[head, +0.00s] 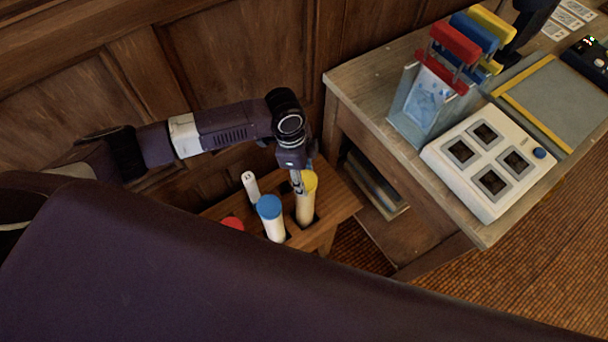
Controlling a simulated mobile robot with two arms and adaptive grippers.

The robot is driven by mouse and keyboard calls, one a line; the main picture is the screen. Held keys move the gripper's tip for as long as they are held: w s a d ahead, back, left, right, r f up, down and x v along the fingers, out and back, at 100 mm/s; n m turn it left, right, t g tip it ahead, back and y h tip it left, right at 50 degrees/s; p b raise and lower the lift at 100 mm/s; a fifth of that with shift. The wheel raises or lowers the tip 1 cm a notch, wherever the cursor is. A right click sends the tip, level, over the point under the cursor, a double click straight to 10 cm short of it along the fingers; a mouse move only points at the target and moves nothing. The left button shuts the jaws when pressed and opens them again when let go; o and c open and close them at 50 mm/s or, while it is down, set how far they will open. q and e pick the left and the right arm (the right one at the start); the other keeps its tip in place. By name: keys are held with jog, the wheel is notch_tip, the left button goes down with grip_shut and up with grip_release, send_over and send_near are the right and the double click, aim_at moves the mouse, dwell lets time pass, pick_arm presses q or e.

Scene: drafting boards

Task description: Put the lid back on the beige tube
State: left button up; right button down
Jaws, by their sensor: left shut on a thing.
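The beige tube (305,211) stands upright in a slot of the wooden rack (330,219). A yellow lid (310,181) is at the tube's top end; I cannot tell whether it is fully seated or just above the rim. My left gripper (298,188) reaches down from above and is shut at the yellow lid, its fingers covering the lid's left side. My right gripper is not in view.
A white tube with a blue lid (269,207), a red lid (232,223) and a slim white tube (250,186) are close by. The wooden desk (370,80) at right holds a white box (489,168) and a clear holder (424,104). A panelled wall (230,50) stands behind.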

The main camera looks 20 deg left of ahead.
pick_arm(q)
jog(key=shift+p, duration=0.4)
dwell(0.5)
jog(key=o, duration=0.9)
jog(key=shift+c, duration=0.2)
jog(key=o, duration=0.5)
jog(key=shift+c, duration=0.2)
notch_tip(320, 180, up, 7)
jog(key=p, duration=0.7)
jog(key=shift+p, duration=0.4)
